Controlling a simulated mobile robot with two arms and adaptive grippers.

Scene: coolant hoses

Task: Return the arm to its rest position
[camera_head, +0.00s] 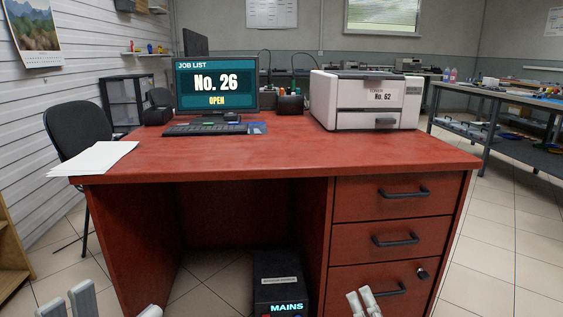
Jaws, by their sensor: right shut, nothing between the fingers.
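My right gripper (363,302) shows at the bottom edge, right of the middle, in front of the lower drawer of the red desk (270,160). Its two pale fingers are close together and hold nothing. Pale grey parts of my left gripper (82,300) show at the bottom left, over the floor left of the desk. They are cut off by the picture's edge, so how far its fingers are apart does not show clearly. Both grippers are below the level of the desk top. No rest position is marked in view.
The desk carries a monitor (217,86), a keyboard (205,129), a printer (367,101) and papers (97,158). A dark box labelled MAINS (279,282) stands in its knee space. Drawer handles (403,193) stick out. A chair (80,140) is at left. Floor is clear at right.

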